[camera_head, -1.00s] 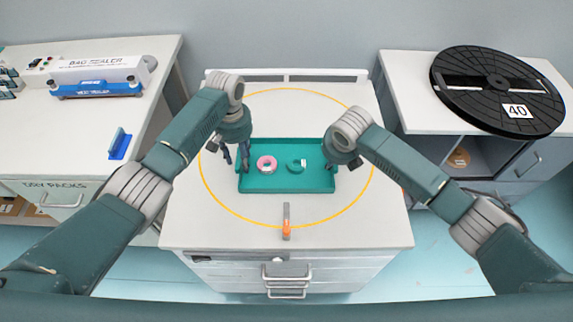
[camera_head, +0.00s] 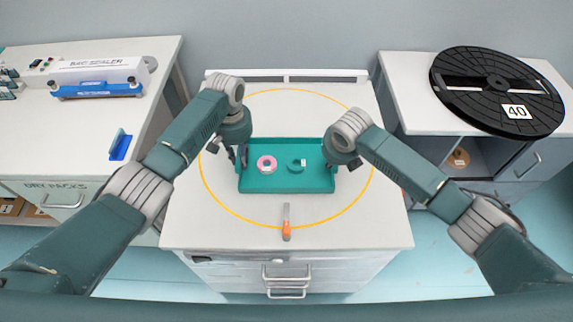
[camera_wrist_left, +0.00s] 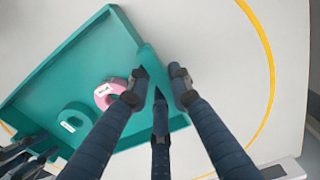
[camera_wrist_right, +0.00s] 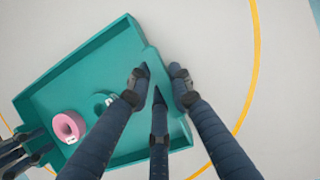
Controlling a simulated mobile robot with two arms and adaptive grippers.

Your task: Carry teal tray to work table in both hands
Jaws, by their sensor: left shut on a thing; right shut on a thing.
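The teal tray (camera_head: 285,183) is at the middle of the white table, inside the yellow ring. It holds a pink roll (camera_head: 267,164) at left and a teal roll (camera_head: 297,165) to its right. My left gripper (camera_head: 238,157) is shut on the tray's left side wall; its dark fingers show around that wall in the left wrist view (camera_wrist_left: 158,88). My right gripper (camera_head: 342,163) is shut on the right side wall, as the right wrist view shows (camera_wrist_right: 157,88). The tray looks level. I cannot tell whether its underside touches the tabletop.
A bag sealer (camera_head: 97,76) stands on the left bench. A black reel marked 40 (camera_head: 497,91) lies on the right cabinet. The tabletop around the tray is mostly clear.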

